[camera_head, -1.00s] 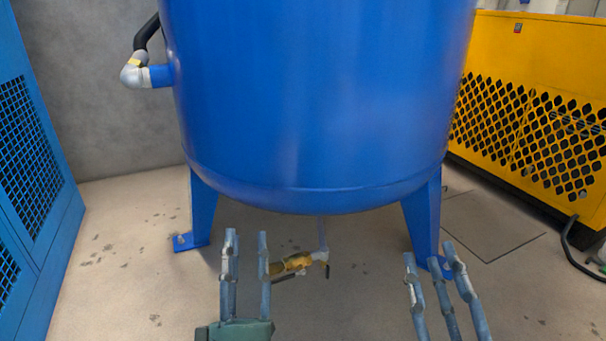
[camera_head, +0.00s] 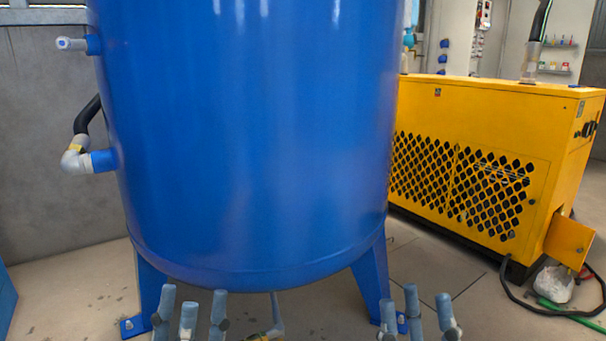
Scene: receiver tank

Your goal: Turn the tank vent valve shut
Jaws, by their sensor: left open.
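The big blue tank (camera_head: 250,150) stands upright on blue legs in the middle of the head view. Below it a thin drain pipe (camera_head: 277,312) comes down to a yellowish valve fitting (camera_head: 268,336), mostly cut off by the bottom edge. I cannot tell how its handle stands. My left gripper (camera_head: 190,308) is open and empty at the bottom, left of that fitting and apart from it in the picture. My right gripper (camera_head: 417,310) has its fingers spread and empty, by the tank's right leg. Only fingers show of both. A grey fitting (camera_head: 73,44) sticks out of the tank's upper left side.
A grey elbow pipe (camera_head: 76,160) with a black hose juts from the tank's left side. A yellow machine (camera_head: 470,160) stands at the right, with a black cable (camera_head: 510,290) on the floor. Bare floor (camera_head: 70,285) shows at the left.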

